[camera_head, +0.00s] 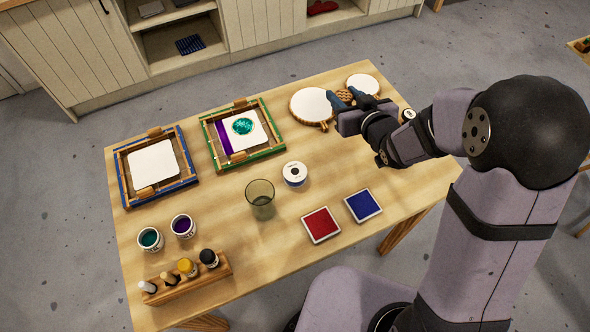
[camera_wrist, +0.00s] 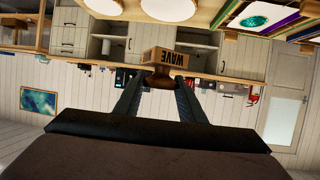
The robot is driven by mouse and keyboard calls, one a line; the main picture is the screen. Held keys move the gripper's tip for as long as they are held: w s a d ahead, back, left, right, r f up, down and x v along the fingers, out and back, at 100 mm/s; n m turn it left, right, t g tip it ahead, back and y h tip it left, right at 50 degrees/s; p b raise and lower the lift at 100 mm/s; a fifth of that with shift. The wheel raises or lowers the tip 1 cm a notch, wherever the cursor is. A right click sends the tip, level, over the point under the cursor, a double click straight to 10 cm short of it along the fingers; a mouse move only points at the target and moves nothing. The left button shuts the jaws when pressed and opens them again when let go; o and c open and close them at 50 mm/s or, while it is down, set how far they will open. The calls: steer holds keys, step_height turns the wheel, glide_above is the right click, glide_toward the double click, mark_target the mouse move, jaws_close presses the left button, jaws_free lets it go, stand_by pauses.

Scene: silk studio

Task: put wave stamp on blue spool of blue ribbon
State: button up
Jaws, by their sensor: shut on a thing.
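My gripper (camera_wrist: 158,84) is shut on the wooden handle of the wave stamp (camera_wrist: 165,57), whose block bears the word WAVE, upside down in the wrist view. In the head view my gripper (camera_head: 346,97) is at the far right of the table, beside the round hoops, and mostly hides the stamp. A small spool (camera_head: 294,169) with a white top stands mid-table, left of and nearer than my gripper, apart from it. A dark blue band shows low on its side. Its top looks bare.
Two round white hoops (camera_head: 312,105) (camera_head: 362,83) lie near my gripper. A glass (camera_head: 260,200), a red pad (camera_head: 321,225) and a blue pad (camera_head: 363,205) stand near the spool. Two framed screens (camera_head: 155,191) (camera_head: 271,150), paint jars (camera_head: 183,226) and a bottle rack (camera_head: 210,277) occupy the left.

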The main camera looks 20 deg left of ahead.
steer(key=s+a+f+n+g+y, duration=0.4)
steer(key=s+a, duration=0.4)
steer(key=s, duration=0.5)
steer(key=shift+s+f+n+g, duration=0.15)
steer(key=shift+n+g, duration=0.75)
steer(key=shift+n, duration=0.2)
steer(key=shift+y, duration=0.3)
glide_above(295, 171)
steer(key=shift+f, duration=3.1)
steer(key=shift+f+p, duration=0.35)
steer(key=shift+f, duration=1.55)
steer(key=shift+f, duration=0.1)
